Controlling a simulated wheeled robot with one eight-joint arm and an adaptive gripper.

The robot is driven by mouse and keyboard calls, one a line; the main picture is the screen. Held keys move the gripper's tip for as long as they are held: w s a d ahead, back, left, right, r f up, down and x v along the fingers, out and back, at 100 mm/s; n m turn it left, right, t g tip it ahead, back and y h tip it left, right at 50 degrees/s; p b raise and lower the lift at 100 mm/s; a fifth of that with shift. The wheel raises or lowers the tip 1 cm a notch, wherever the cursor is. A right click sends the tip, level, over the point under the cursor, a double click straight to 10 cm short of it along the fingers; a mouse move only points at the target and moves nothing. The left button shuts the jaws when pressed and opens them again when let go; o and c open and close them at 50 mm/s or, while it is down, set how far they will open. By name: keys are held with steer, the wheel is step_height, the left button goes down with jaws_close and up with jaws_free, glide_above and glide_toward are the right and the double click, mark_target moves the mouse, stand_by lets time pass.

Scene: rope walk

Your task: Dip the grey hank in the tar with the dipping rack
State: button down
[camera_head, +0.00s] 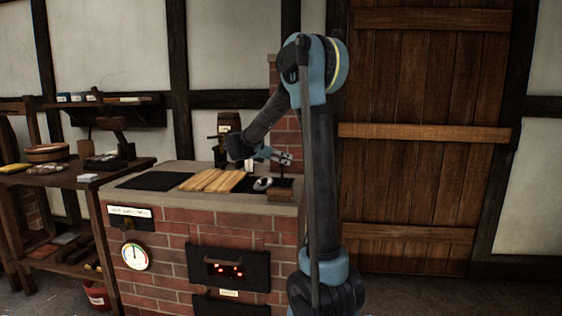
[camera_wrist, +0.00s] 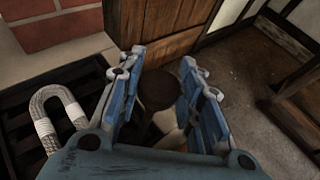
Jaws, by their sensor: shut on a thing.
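The grey hank (camera_wrist: 55,112) is a bent U of rope with white bands and lies on a black slatted rack (camera_wrist: 18,128) in the wrist view. In the head view the hank (camera_head: 263,183) shows small on the dark rack at the right end of the brick hearth. My gripper (camera_head: 283,158) is above the hearth's right end, at the top of a dark upright post (camera_head: 281,172). In the wrist view my gripper (camera_wrist: 160,88) has its blue fingers on either side of a round brown handle top (camera_wrist: 157,90). The tar's surface cannot be made out.
Wooden slats (camera_head: 212,181) and a dark plate (camera_head: 152,181) cover the hearth top left of the rack. A small wooden block (camera_head: 280,195) sits at the post's foot. A brick chimney (camera_head: 283,125) rises behind. A loaded workbench (camera_head: 75,177) stands left; a plank door (camera_head: 425,150) is right.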

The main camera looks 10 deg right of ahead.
mark_target(282, 177)
step_height(282, 177, down, 9)
steer(key=shift+w+a+r, duration=0.1)
stand_by(0.3)
steer(key=c, duration=1.2)
jaws_free()
steer(key=shift+o, duration=0.2)
steer(key=v, duration=1.1)
steer(key=shift+a, duration=0.4)
